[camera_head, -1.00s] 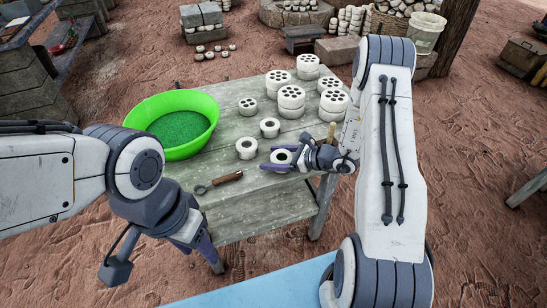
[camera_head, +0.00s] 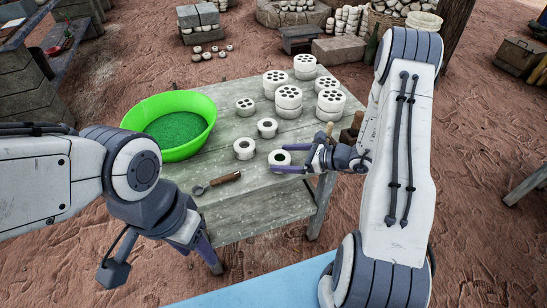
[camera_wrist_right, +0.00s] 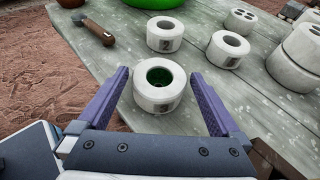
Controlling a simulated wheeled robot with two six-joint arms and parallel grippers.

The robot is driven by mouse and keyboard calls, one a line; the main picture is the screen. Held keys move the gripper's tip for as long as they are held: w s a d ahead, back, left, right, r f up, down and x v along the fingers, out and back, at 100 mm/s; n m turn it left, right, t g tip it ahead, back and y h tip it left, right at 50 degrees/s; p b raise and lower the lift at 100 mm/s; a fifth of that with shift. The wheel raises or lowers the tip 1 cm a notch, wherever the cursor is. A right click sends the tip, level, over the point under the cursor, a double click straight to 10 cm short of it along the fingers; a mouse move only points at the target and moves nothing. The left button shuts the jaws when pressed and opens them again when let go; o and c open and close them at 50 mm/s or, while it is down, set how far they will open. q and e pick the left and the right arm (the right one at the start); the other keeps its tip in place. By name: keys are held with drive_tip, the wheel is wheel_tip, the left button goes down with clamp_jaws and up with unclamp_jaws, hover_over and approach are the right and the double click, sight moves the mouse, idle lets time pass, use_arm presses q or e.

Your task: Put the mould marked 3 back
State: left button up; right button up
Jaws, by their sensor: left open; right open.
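A white ring-shaped mould with green inside its hole (camera_head: 280,158) sits upright on the grey wooden table (camera_head: 255,205). In the right wrist view this mould (camera_wrist_right: 160,97) has a dark mark on its front, too small to read surely. My right gripper (camera_head: 297,153) is open at the mould's right. In the wrist view its fingers (camera_wrist_right: 160,74) lie either side of the mould, with gaps. Two similar moulds stand near: one (camera_head: 244,148) whose mark looks like a 2, and another (camera_head: 267,128) with an unclear mark. My left gripper (camera_head: 203,246) hangs open and empty before the table.
A green basin (camera_head: 207,108) stands at the table's left. A wooden-handled tool (camera_head: 218,183) lies near the front edge. Several white blocks with holes (camera_head: 288,98) stand at the back right. Wooden-handled items (camera_head: 352,130) are at the right edge.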

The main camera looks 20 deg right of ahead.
drive_tip(key=v, duration=0.6)
drive_tip(key=shift+s+d+r, duration=0.25)
drive_tip(key=s+a+r+n+g, duration=0.45)
drive_tip(key=a+n, duration=0.25)
drive_tip(key=a, duration=0.2)
drive_tip(key=s+a+r+n+g, duration=0.3)
drive_tip(key=s+a+n+g, duration=0.3)
drive_tip(key=a, duration=0.3)
drive_tip(key=s+a+r+n+h, duration=0.1)
drive_tip(key=s+r+n+h, duration=0.2)
drive_tip(key=s+n, duration=0.3)
drive_tip(key=s+a+r+n+t+h, duration=0.1)
drive_tip(key=s+n+h, duration=0.5)
drive_tip(key=n, duration=0.8)
wheel_tip(320, 180, up, 2)
drive_tip(key=shift+s+a+r+n, duration=0.1)
drive_tip(key=shift+s+a+n, duration=0.35)
drive_tip(key=shift+a, duration=0.35)
drive_tip(key=shift+r+t, duration=0.1)
drive_tip(key=shift+t, duration=0.15)
wheel_tip(320, 180, up, 9)
drive_tip(key=p, duration=0.9)
